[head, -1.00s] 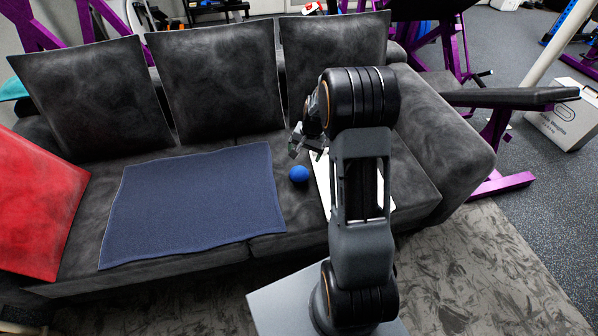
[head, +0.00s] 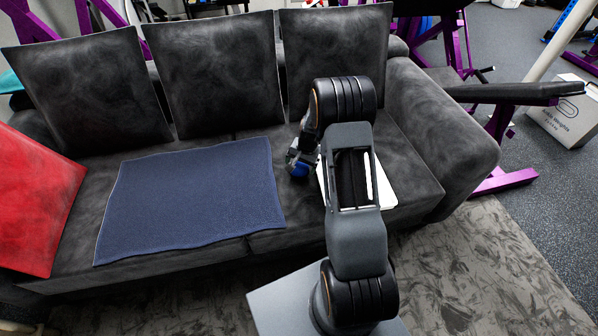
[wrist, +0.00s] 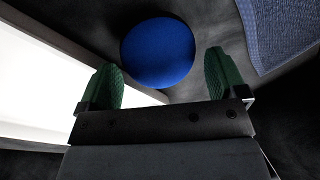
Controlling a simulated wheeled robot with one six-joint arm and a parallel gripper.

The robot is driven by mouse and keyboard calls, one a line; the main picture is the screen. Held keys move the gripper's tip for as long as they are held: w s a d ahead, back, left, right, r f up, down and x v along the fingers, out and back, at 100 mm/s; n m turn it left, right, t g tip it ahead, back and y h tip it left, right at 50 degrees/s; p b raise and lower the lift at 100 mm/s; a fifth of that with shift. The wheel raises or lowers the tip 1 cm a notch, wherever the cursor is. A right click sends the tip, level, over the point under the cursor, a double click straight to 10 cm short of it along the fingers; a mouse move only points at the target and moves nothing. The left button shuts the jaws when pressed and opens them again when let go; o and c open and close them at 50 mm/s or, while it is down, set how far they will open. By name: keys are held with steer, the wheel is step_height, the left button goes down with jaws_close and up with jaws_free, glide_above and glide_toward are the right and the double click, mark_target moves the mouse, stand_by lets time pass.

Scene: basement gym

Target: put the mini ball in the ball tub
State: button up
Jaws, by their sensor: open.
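The mini ball is a small blue ball (wrist: 158,52) on the dark sofa seat. In the wrist view it lies just beyond and between the two green fingertips of my gripper (wrist: 164,80), which is open and empty. In the head view my gripper (head: 299,164) is low over the seat beside the blue towel. I see no ball tub that I can make out in either view.
A blue towel (head: 190,200) lies flat on the sofa (head: 420,150), left of my gripper. A white flat object (head: 392,190) lies on the seat to the right, partly behind my arm. A red cushion (head: 38,200) leans at the left end.

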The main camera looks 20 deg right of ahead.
mark_target(300, 169)
steer(key=f, duration=0.1)
steer(key=f+b, duration=0.1)
steer(key=f, duration=0.1)
steer(key=shift+w+a+f, duration=0.15)
steer(key=shift+a+f, duration=0.05)
steer(key=shift+c, duration=0.3)
steer(key=c, duration=0.7)
steer(key=shift+o, duration=0.2)
steer(key=shift+r, duration=0.1)
